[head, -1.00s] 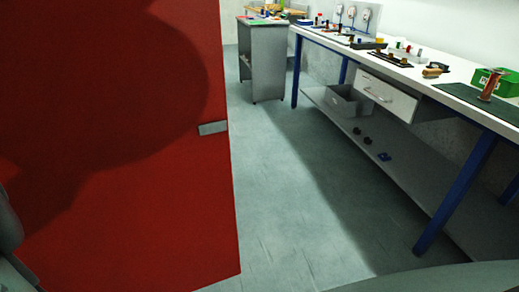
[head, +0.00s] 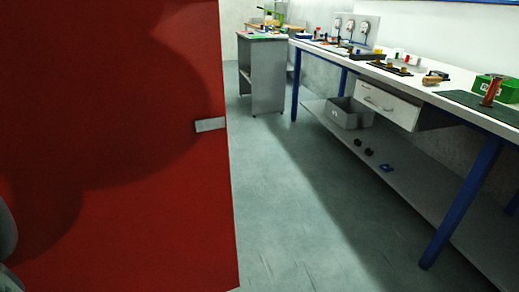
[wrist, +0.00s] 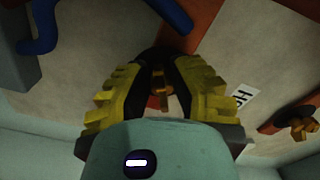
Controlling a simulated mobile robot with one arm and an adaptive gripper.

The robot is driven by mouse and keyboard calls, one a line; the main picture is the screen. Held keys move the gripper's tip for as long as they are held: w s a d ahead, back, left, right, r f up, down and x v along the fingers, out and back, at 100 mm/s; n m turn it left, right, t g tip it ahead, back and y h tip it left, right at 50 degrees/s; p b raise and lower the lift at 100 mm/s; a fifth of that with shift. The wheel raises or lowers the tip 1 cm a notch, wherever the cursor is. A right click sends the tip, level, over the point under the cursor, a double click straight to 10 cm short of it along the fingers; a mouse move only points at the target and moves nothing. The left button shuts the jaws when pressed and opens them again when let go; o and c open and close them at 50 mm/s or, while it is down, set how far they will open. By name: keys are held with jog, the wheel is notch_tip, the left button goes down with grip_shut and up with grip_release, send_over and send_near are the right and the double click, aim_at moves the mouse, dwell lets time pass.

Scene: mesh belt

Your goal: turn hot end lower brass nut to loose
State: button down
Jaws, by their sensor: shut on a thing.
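In the wrist view my gripper (wrist: 161,72) has yellow ribbed fingers with dark inner pads. It is shut on a small brass piece (wrist: 161,90), which fits the hot end lower brass nut. The fingers hide most of the nut, so its turn position cannot be told. A white label starting with "Ho" (wrist: 238,98) is just right of the fingers. Neither my gripper nor the nut shows in the head view.
In the wrist view another brass fitting (wrist: 300,127) is at the right, and a blue pipe (wrist: 42,28) at upper left. In the head view a red panel (head: 120,230) fills the left. A long workbench (head: 415,85) stands right, with open floor between.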

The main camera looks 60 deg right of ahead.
jog(key=shift+s+a+f, duration=0.1)
jog(key=shift+f, duration=0.15)
jog(key=c, duration=1.3)
grip_release()
jog(key=shift+o, duration=1)
jog(key=shift+r, duration=0.15)
jog(key=v, duration=1.2)
